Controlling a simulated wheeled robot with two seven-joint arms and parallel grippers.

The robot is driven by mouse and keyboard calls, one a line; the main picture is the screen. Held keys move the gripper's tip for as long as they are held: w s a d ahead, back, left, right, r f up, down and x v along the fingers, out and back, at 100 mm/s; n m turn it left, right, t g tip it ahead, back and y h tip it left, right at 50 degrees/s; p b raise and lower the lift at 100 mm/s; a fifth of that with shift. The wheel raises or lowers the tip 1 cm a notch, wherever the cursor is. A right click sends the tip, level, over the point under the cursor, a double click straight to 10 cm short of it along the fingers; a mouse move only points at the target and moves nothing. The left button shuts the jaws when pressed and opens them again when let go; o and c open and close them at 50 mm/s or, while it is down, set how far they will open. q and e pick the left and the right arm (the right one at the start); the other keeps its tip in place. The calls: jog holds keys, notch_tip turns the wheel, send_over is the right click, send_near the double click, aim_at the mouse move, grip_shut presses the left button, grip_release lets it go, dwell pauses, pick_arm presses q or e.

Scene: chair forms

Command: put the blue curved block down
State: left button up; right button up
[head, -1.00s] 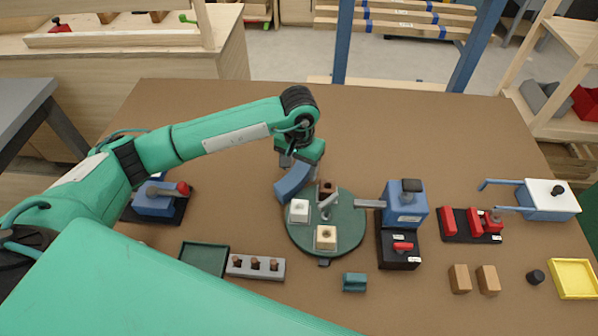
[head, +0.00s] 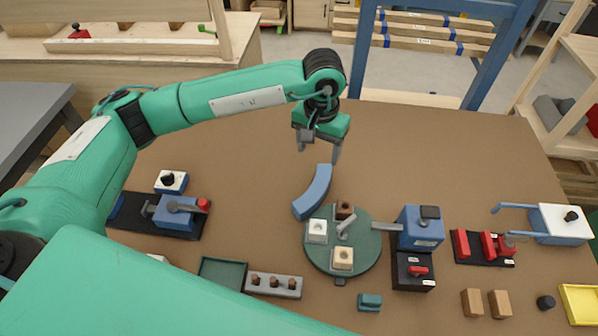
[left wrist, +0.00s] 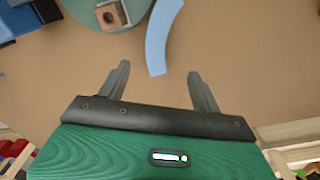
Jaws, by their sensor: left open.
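The blue curved block (head: 316,190) lies on the brown table, just left of and behind the green round turntable (head: 365,262). It also shows in the left wrist view (left wrist: 158,38), ahead of the fingers. Whether it touches the turntable's edge I cannot tell. My left gripper (head: 319,156) is open and empty, above and a little behind the block; its fingers also show in the left wrist view (left wrist: 160,82), spread apart with nothing between them. My right gripper does not show.
The turntable carries a white block (head: 317,231), a cream block (head: 343,258) and a brown block (head: 345,210). A blue clamp device (head: 420,228) stands right of it. A green tray (head: 222,272) and a grey peg holder (head: 273,284) lie in front. The table's back is clear.

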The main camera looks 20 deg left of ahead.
pick_arm(q)
jog(key=p, duration=0.2)
send_over(318, 187)
jog(key=f, duration=0.7)
jog(key=shift+a+f, duration=0.3)
jog(key=shift+f, duration=0.05)
jog(key=shift+d+f+p, duration=0.1)
jog(key=shift+f+p, duration=0.35)
jog(key=shift+p, duration=0.05)
jog(key=f+p, duration=0.1)
jog(key=f, duration=0.2)
jog(key=shift+s+d+f+p, duration=0.15)
jog(key=shift+s+p, duration=0.05)
jog(key=shift+p, duration=0.2)
jog(key=shift+f, duration=0.65)
jog(key=shift+w, duration=0.1)
jog(key=c, duration=1.3)
jog(key=shift+o, duration=0.2)
jog(key=shift+r, duration=0.1)
